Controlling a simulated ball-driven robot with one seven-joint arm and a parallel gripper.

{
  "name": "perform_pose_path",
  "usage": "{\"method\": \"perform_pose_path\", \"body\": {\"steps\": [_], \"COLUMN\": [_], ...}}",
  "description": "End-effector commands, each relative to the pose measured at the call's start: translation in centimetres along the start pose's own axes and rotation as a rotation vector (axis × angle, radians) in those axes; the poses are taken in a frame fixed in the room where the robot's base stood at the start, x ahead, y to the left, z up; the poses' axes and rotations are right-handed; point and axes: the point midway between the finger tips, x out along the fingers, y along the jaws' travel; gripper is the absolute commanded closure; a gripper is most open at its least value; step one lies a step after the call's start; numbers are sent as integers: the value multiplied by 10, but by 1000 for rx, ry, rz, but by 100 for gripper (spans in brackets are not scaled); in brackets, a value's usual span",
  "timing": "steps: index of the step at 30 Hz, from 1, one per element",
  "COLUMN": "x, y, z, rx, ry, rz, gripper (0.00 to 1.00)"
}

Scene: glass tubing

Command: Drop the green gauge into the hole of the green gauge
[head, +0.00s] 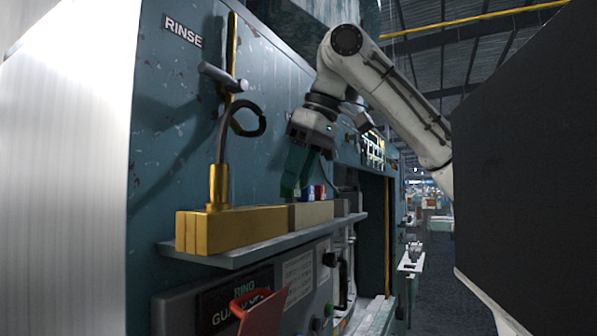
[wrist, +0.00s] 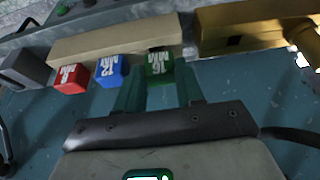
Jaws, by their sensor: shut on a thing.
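The green gauge (wrist: 159,66) shows in the wrist view as a green cube with white figures on its face. My gripper (wrist: 160,82) has green fingers, one on each side of this cube, and is shut on it. The gauge is beside the right end of the beige block (wrist: 112,39); whether it is seated or held clear is unclear. Its hole is hidden. In the head view my gripper (head: 293,188) points down at the beige block (head: 311,214) on the shelf, and its fingers hide most of the green gauge.
A blue gauge (wrist: 110,71) and a red gauge (wrist: 71,78) stand in a row left of the green one. A yellow block with an upright pipe (head: 235,231) sits close by on the shelf (head: 225,260). A dark grey block (wrist: 27,68) is at the other end.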

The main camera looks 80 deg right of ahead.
Motion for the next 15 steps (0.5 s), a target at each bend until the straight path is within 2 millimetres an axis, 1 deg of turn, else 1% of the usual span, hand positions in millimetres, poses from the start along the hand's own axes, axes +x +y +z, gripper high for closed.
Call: {"method": "perform_pose_path", "body": {"steps": [10,11,15], "x": [8,7,7], "y": [0,0,0], "z": [3,3,3], "rx": [0,0,0], "ry": [0,0,0], "rz": [-1,0,0], "gripper": [97,61,48]}}
